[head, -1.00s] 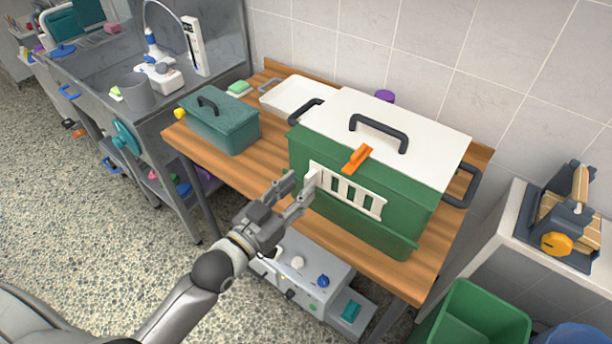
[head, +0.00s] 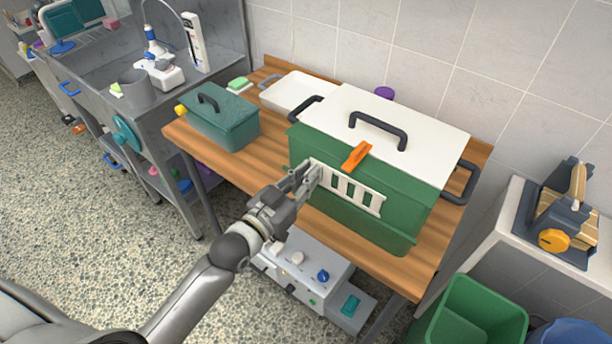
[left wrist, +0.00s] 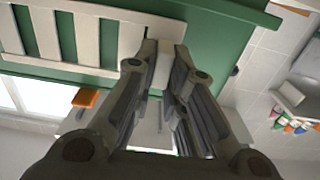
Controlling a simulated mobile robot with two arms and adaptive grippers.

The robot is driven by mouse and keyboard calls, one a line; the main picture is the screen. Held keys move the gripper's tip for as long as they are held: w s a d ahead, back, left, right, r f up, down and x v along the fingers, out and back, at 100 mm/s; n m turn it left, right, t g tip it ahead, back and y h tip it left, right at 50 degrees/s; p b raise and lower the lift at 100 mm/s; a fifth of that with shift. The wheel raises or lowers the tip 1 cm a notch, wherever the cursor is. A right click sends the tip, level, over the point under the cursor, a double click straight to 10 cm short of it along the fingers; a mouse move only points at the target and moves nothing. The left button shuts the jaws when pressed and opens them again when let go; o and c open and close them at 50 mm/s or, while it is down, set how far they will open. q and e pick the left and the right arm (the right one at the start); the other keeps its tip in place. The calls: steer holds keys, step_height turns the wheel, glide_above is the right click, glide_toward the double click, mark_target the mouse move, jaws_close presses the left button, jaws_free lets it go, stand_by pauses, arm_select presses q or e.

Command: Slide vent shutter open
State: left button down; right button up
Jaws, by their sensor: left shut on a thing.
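The white slotted vent shutter (head: 359,196) is on the front of the green box (head: 395,213). Green shows through its slots. It also spans the top left of the left wrist view (left wrist: 82,38). My left gripper (head: 309,175) is at the shutter's left end. Its fingers are shut on the white tab that stands out there, and the tab (left wrist: 163,66) shows between the fingertips in the left wrist view. The fingers hide part of the tab in the head view. My right gripper is not in view.
The box has a white lid (head: 430,137) with a dark handle and an orange latch (head: 356,156) above the shutter. A teal case (head: 222,125) and a white tray (head: 298,91) share the wooden table (head: 272,170). A grey device (head: 305,272) sits below.

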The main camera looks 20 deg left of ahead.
arm_select(q)
steer(key=shift+w+a, duration=0.25)
steer(key=shift+a, duration=0.35)
steer(key=shift+w+a, duration=0.2)
steer(key=shift+a, duration=0.4)
steer(key=c, duration=1.5)
jaws_free()
steer(key=v, duration=1.2)
steer(key=shift+r, duration=0.1)
